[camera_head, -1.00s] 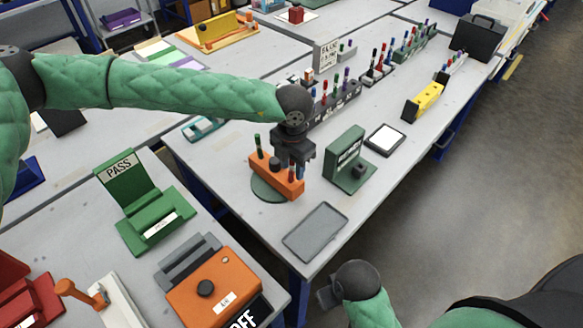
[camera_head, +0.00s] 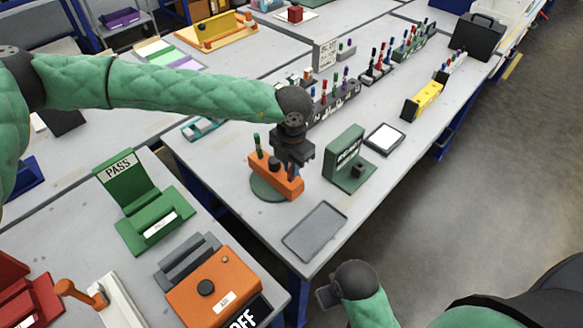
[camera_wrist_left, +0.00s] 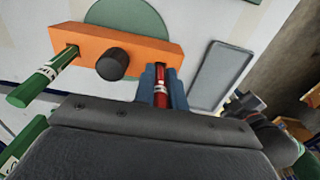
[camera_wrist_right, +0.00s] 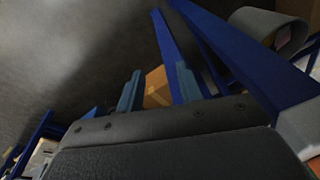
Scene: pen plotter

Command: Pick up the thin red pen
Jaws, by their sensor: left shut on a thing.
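The thin red pen (camera_wrist_left: 160,88) stands at one end of the orange holder (camera_wrist_left: 93,46), which also shows in the head view (camera_head: 265,174). My left gripper (camera_wrist_left: 160,86) is shut on the red pen, with a blue finger on each side of it. In the head view this gripper (camera_head: 291,168) points down over the holder's right end and hides most of the pen. I cannot tell whether the pen's lower end is still seated. My right gripper (camera_wrist_right: 158,88) is open and empty, low beside the table; its wrist shows in the head view.
A green pen (camera_wrist_left: 45,76) stands at the holder's other end, with a dark knob (camera_wrist_left: 112,64) between. A grey tray (camera_head: 315,230) lies in front. A green stand (camera_head: 347,158) is to the right. Racks with several pens (camera_head: 335,99) stand behind.

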